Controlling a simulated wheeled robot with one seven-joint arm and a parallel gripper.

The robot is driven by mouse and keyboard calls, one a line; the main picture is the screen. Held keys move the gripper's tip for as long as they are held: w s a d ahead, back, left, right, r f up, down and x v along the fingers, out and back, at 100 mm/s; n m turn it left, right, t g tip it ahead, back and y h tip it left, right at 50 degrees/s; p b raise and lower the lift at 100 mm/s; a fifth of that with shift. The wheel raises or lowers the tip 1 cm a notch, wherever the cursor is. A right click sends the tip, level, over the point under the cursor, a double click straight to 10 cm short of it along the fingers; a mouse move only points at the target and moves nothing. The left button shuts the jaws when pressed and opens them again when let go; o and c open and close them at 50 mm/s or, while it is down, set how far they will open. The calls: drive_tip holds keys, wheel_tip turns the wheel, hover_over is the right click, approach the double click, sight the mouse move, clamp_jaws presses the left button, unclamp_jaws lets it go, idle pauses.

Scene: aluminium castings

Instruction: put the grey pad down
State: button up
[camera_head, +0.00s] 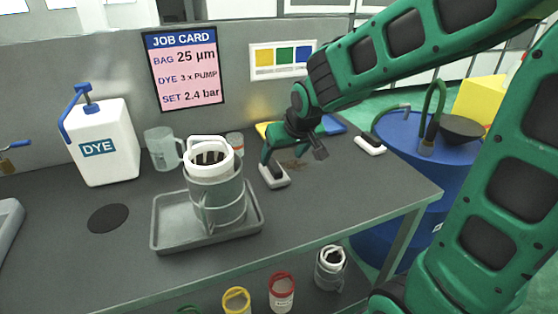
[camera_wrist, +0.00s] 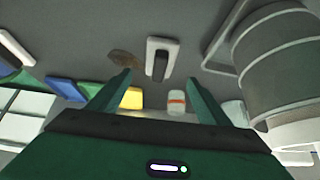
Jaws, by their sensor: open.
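A light grey pad with a dark grip (camera_head: 274,180) lies on the bench top, to the right of the tray. In the wrist view the pad (camera_wrist: 152,46) lies flat just beyond my fingertips, with clear space between it and both fingers. My gripper (camera_head: 292,152) is open and empty, low over the bench and pointing down. Its two green fingers are spread wide in the wrist view (camera_wrist: 158,88). A second, whiter pad with a dark grip (camera_head: 370,146) lies near the bench's right end. A brown smudge (camera_head: 293,165) is on the bench beside the grey pad.
A grey tray (camera_head: 168,236) holds a clear housing with a white-handled basket (camera_head: 215,195). A clear jug (camera_head: 161,150), a DYE bottle (camera_head: 104,145) and coloured cloths (camera_head: 331,124) stand or lie behind. A blue drum (camera_head: 405,165) is beyond the right edge. The front right bench top is clear.

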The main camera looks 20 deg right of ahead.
drive_tip(key=shift+s+r, duration=0.2)
drive_tip(key=shift+r, duration=0.1)
